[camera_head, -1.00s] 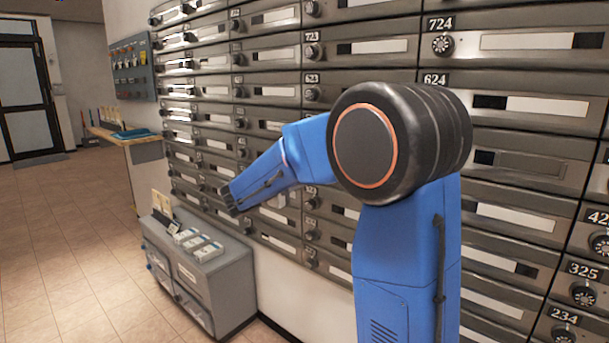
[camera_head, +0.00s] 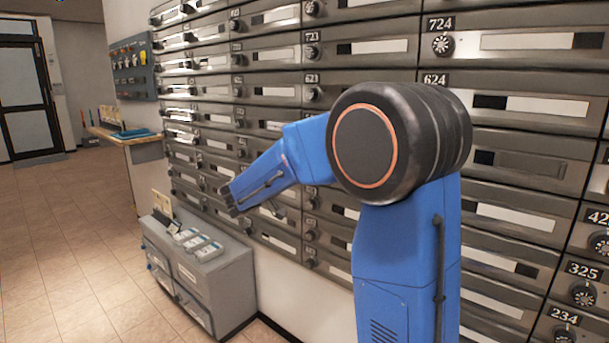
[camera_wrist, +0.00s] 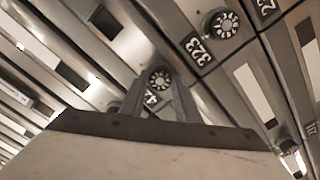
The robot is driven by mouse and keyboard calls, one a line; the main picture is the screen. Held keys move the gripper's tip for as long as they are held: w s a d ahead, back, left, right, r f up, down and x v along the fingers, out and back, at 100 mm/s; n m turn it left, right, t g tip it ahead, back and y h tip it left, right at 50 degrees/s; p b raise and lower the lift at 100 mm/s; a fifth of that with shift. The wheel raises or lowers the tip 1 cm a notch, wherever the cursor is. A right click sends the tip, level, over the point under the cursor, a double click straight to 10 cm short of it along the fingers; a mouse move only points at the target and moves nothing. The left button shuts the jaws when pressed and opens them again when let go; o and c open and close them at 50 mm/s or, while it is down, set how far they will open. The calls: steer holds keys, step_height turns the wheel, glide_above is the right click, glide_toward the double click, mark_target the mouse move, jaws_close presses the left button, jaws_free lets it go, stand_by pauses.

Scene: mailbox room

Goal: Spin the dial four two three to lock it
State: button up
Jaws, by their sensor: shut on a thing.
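The dial (camera_wrist: 160,79) is a small round knob with pale marks around its face, on a grey metal mailbox door. A number plate beside it reads 42 in the wrist view; its last digit is hidden by a finger. My gripper (camera_wrist: 161,88) is shut on this dial, with one finger on each side of it. In the head view my blue arm reaches left to the mailbox wall, and the dial and fingertips cannot be made out there.
Dial 323 (camera_wrist: 222,24) sits close by in the wrist view. The mailbox wall (camera_head: 390,28) fills the right of the head view. A low grey cabinet (camera_head: 225,275) stands against it. A counter (camera_head: 125,138) and open tiled floor (camera_head: 50,230) lie left.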

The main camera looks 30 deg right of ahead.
steer(key=m, duration=0.6)
steer(key=shift+f, duration=0.1)
steer(key=shift+m, duration=0.3)
stand_by(0.3)
steer(key=o, duration=1)
steer(key=shift+o, duration=0.2)
steer(key=v, duration=1.7)
steer(key=shift+a, duration=0.15)
